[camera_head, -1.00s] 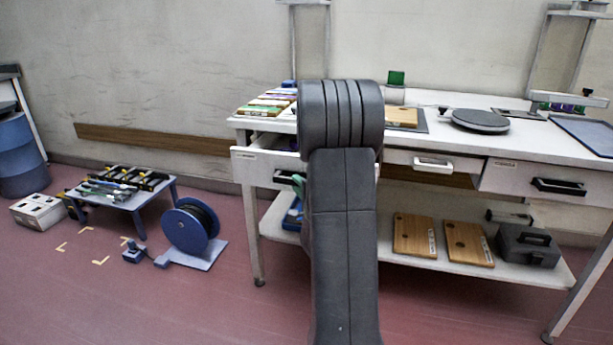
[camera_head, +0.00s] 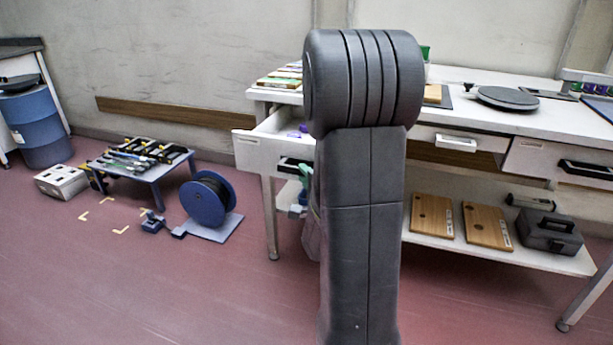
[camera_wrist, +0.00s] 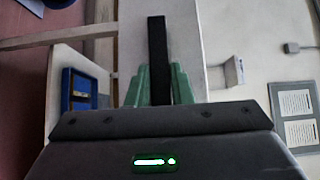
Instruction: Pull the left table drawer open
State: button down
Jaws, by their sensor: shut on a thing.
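The left table drawer (camera_head: 262,152) has a white front and stands out from the table (camera_head: 535,121), with part of its inside showing. A small purple thing (camera_head: 300,131) lies in it. Its black handle (camera_head: 291,164) is partly hidden behind my arm. In the wrist view, turned sideways, the handle (camera_wrist: 157,40) is a dark bar across the pale drawer front (camera_wrist: 186,45). My gripper (camera_wrist: 157,84) has green fingers on both sides of the bar, shut on it. In the head view, only a bit of green finger shows beside my arm.
Two more drawers (camera_head: 457,141) (camera_head: 560,160) to the right are closed. The lower shelf holds wooden boards (camera_head: 432,216) and a dark toolbox (camera_head: 548,232). A blue cable reel (camera_head: 204,203) and a low tool table (camera_head: 140,163) stand left.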

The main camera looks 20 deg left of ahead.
jog(key=c, duration=1.3)
grip_release()
jog(key=shift+d, duration=0.1)
jog(key=p+v, duration=0.1)
jog(key=v, duration=1.2)
jog(key=shift+s+d, duration=0.25)
jog(key=shift+s, duration=0.05)
jog(key=shift+w+a, duration=0.1)
jog(key=b+x, duration=0.1)
jog(key=x, duration=1.2)
jog(key=shift+w+a, duration=0.25)
jog(key=shift+d, duration=0.1)
